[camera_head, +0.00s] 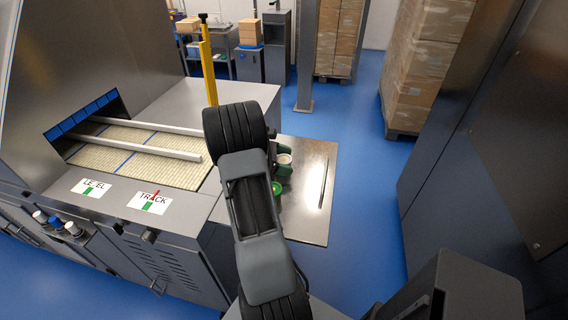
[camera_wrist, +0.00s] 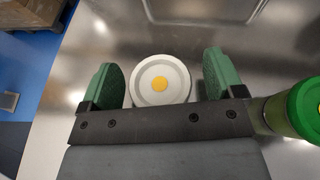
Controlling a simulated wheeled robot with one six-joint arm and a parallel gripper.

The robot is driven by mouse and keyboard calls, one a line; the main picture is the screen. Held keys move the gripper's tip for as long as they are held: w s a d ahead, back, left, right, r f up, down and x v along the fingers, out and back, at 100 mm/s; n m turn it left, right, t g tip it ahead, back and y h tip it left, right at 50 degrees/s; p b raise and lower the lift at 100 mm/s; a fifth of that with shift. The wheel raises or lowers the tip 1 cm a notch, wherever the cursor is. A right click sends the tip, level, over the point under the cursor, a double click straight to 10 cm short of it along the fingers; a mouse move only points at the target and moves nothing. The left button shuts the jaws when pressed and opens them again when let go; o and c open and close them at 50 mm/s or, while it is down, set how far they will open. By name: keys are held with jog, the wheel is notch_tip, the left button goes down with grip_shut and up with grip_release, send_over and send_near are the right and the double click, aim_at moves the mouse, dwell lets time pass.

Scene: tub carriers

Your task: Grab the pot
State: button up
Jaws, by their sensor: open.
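The pot is round and white with a yellow disc in its middle. It stands on the steel table and shows in the wrist view (camera_wrist: 146,93) between the two green fingers of my gripper (camera_wrist: 163,74). The fingers are open, one on each side of the pot, with a gap at each side. The dark gripper body hides the pot's near edge. In the head view the pot (camera_head: 284,158) is a small pale round between the green fingers of my gripper (camera_head: 284,160), partly hidden by my arm.
A jar with a green lid (camera_wrist: 308,108) stands close to the right finger in the wrist view; its lid also shows in the head view (camera_head: 277,188). A machine with a conveyor (camera_head: 135,150) and a yellow post (camera_head: 208,65) stand left.

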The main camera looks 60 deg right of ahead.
jog(key=c, duration=1)
jog(key=shift+c, duration=0.2)
